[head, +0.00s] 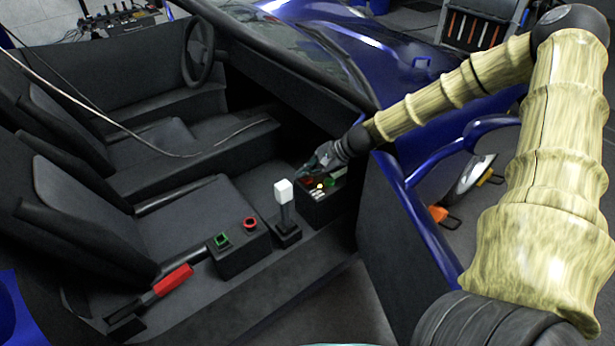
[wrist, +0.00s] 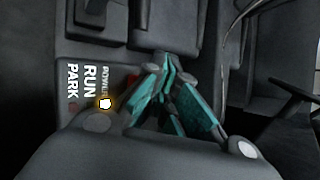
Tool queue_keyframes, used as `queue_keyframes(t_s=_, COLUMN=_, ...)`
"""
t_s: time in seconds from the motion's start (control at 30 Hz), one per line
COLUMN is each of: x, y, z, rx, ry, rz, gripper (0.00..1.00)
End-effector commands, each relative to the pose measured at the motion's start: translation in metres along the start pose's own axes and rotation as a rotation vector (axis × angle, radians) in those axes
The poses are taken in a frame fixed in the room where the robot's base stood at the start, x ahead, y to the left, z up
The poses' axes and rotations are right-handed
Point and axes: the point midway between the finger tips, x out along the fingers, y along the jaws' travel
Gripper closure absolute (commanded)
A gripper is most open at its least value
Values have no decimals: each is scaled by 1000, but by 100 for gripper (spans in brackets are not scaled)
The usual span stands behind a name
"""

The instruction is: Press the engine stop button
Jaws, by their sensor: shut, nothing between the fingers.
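No label on either is readable, so I cannot confirm which is the engine stop button. My gripper (head: 312,165) is over the far end of the console, beside a panel (head: 340,202) with small red, yellow and green parts, well beyond the black box. In the wrist view my gripper (wrist: 168,68) shows teal fingers closed together and empty, next to the panel lettered POWER, RUN and PARK (wrist: 90,75). The fingers hide part of the panel.
A lever with a white knob (head: 284,191) stands between the black box and the panel. A red-gripped handbrake (head: 172,281) is at the near left. The blue open door (head: 410,215) is close beside my arm. A lit yellow lamp (wrist: 105,103) is on the panel.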

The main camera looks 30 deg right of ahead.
Motion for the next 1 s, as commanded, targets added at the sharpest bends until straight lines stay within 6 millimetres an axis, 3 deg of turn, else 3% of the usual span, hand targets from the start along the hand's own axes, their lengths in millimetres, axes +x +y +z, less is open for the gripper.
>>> queue_keyframes(t_s=0.63, x=-9, y=-6, z=6, rx=0, ry=0, rz=0, gripper=100)
queue_keyframes(t_s=1.0, x=-28, y=-21, z=20, rx=-1, ry=0, rz=0, gripper=100)
